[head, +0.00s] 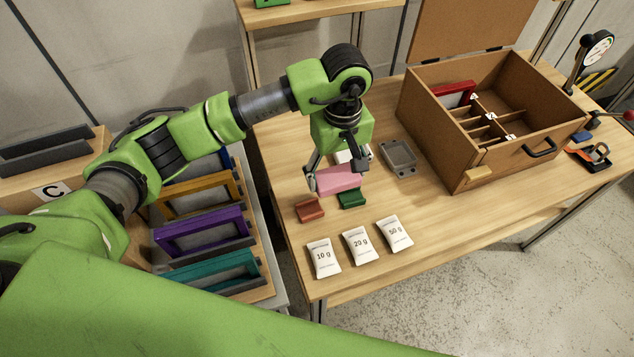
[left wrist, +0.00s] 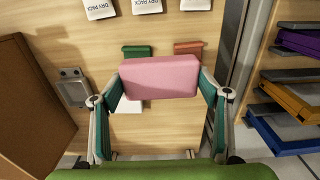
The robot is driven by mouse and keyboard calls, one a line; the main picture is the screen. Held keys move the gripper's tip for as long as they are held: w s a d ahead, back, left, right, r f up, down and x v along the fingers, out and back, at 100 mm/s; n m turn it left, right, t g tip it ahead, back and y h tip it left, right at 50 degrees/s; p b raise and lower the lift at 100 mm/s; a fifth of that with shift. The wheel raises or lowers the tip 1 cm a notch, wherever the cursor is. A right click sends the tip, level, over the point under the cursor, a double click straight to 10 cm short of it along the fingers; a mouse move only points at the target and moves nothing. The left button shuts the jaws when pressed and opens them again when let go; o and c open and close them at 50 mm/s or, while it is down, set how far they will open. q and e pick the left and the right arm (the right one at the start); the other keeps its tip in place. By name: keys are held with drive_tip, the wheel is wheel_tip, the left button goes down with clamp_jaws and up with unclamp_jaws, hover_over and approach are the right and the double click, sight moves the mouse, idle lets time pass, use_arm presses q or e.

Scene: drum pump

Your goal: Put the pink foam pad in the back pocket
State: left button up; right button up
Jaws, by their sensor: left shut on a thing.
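The pink foam pad (head: 340,180) is a flat pink block. It is between the fingers of my left gripper (head: 338,184), which is shut on it above the table. In the left wrist view the pad (left wrist: 159,77) spans between both fingers of the gripper (left wrist: 160,90). The brown wooden case (head: 480,125) stands open at the back right of the table, its inside split by dividers. A red frame (head: 458,94) stands in its back left part. The case's edge also shows in the left wrist view (left wrist: 30,110). My right gripper is not in view.
A red block (head: 310,210), a green block (head: 352,199), a white piece (head: 352,155) and a grey device (head: 398,158) lie near the pad. Several dry packs (head: 358,246) lie at the table's front. A rack of coloured frames (head: 205,235) stands at left.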

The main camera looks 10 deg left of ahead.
use_arm(q)
drive_tip(key=w+a+f, duration=0.1)
drive_tip(key=w+a+f+b, duration=0.1)
drive_tip(key=a+f, duration=0.1)
drive_tip(key=w+a+f+b, duration=0.1)
drive_tip(key=a+f, duration=0.1)
drive_tip(key=shift+w+a, duration=0.1)
drive_tip(key=shift+a, duration=0.05)
drive_tip(key=shift+w+a+f+b, duration=0.3)
drive_tip(key=shift+a+f+b, duration=0.05)
drive_tip(key=shift+f, duration=0.05)
drive_tip(key=f, duration=0.1)
drive_tip(key=a+f+b, duration=0.1)
drive_tip(key=f+b, duration=0.1)
drive_tip(key=f, duration=0.1)
drive_tip(key=shift+w+a+f, duration=0.1)
drive_tip(key=shift+w+a, duration=0.05)
drive_tip(key=shift+w, duration=0.15)
drive_tip(key=shift+w+f, duration=0.1)
drive_tip(key=shift+f, duration=0.2)
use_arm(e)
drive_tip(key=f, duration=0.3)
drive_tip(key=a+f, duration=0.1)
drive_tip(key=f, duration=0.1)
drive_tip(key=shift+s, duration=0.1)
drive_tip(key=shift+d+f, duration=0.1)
